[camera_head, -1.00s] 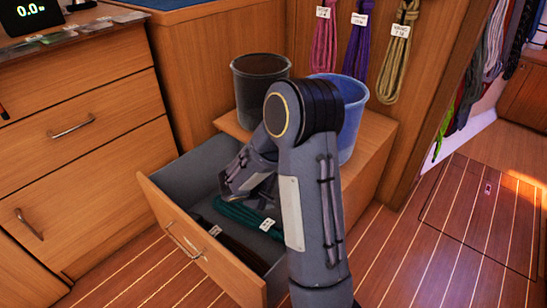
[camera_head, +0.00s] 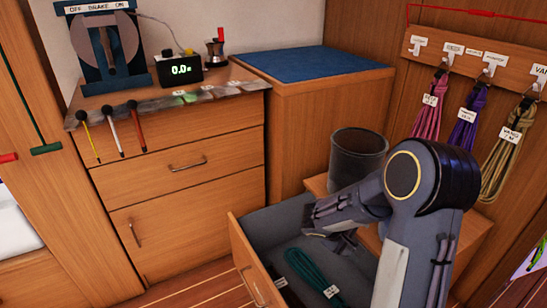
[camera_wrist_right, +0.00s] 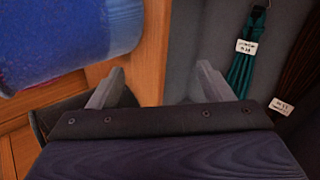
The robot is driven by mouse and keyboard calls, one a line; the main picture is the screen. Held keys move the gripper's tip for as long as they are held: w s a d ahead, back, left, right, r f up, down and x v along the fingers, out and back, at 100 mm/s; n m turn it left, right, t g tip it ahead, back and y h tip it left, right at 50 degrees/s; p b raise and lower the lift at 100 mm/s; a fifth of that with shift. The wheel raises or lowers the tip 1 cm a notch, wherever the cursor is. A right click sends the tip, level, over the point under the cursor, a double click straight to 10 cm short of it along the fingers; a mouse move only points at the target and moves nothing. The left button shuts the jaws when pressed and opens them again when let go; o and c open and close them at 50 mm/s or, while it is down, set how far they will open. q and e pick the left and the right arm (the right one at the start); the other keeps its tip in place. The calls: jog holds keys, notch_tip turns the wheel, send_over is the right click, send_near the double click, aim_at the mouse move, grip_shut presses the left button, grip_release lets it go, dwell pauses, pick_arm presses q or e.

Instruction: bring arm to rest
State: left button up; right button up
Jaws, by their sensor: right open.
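My right arm reaches in from the lower right of the head view. Its right gripper (camera_head: 343,242) is over the open drawer (camera_head: 245,262), partly hidden by my own wrist. In the wrist view the right gripper's two fingers (camera_wrist_right: 160,84) stand wide apart with nothing between them. A teal coiled line (camera_head: 307,268) with a white tag lies in the drawer, apart from the gripper; it also shows in the wrist view (camera_wrist_right: 243,72). A dark brown line (camera_wrist_right: 307,62) with a tag lies beside it. My left gripper is not in view.
A dark bucket (camera_head: 357,157) stands on the ledge behind the drawer. Tagged pink (camera_head: 428,108), purple (camera_head: 466,122) and tan (camera_head: 505,150) lines hang at right. A counter with a scale (camera_head: 180,70) stands at left.

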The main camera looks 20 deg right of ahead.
jog(key=s+a+r+m+t+y, duration=0.2)
jog(key=s+a+r+y, duration=0.4)
jog(key=s+a, duration=0.4)
jog(key=s+a+r+m+t+y, duration=0.25)
jog(key=s+a+r+y, duration=0.45)
jog(key=a, duration=0.6)
notch_tip(320, 180, up, 31)
jog(key=p, duration=3.2)
jog(key=shift+s+a, duration=0.2)
jog(key=shift+s, duration=0.2)
